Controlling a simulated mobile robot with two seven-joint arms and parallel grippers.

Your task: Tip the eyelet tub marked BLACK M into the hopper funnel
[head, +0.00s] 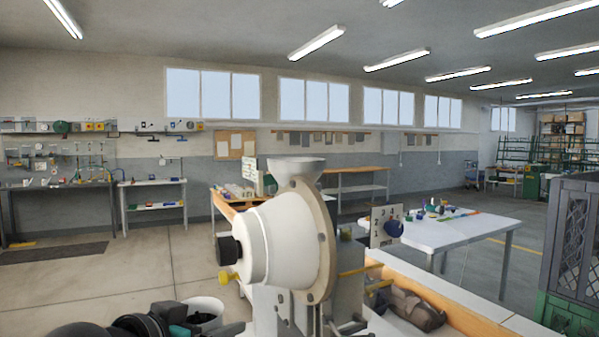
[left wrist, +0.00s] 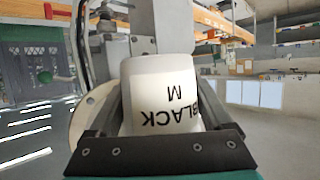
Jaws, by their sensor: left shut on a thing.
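The white tub (head: 204,304) is low in the head view, left of the press, with its open top facing up and something dark inside. In the left wrist view the tub (left wrist: 150,75) shows the letters BLACK M upside down. My left gripper (head: 208,329) is shut on the tub, one dark finger on each side. The hopper funnel (head: 297,166) is a pale grey cone on top of the press, above and right of the tub. The tub is apart from the funnel. My right gripper is not in view.
A dark cloth-like bundle (head: 412,309) lies on the bench at right.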

